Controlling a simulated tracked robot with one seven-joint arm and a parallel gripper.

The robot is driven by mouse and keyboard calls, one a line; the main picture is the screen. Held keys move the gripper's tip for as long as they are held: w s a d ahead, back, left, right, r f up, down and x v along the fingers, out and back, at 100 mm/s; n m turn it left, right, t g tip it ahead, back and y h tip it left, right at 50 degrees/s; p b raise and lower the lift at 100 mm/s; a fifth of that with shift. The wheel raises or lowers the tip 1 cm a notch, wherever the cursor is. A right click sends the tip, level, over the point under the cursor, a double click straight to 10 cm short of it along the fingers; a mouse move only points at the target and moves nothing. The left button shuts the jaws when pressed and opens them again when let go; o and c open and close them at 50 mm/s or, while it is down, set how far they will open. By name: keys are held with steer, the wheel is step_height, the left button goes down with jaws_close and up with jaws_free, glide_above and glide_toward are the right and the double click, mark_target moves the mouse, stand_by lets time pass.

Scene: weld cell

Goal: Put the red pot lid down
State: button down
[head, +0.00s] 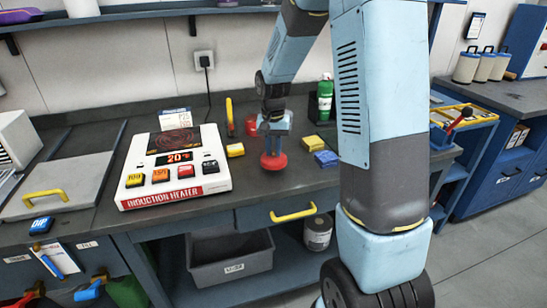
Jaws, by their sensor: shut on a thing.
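The red pot lid (273,162) is a small round red piece in the head view, low over the dark workbench to the right of the induction heater. My gripper (273,145) points down from above and is shut on the lid. I cannot tell whether the lid touches the bench top or hangs just above it. The gripper hides the top of the lid. No pot shows near it.
The white induction heater (175,168) reads 20°. Yellow (312,143) and blue (327,158) blocks lie right of the lid, another yellow block (235,149) left. A green bottle (325,98) stands behind. The bench front (330,178) is clear.

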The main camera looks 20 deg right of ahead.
mark_target(273, 156)
steer(key=shift+w+f, duration=0.4)
steer(key=shift+f, duration=1.65)
steer(key=c, duration=1)
jaws_free()
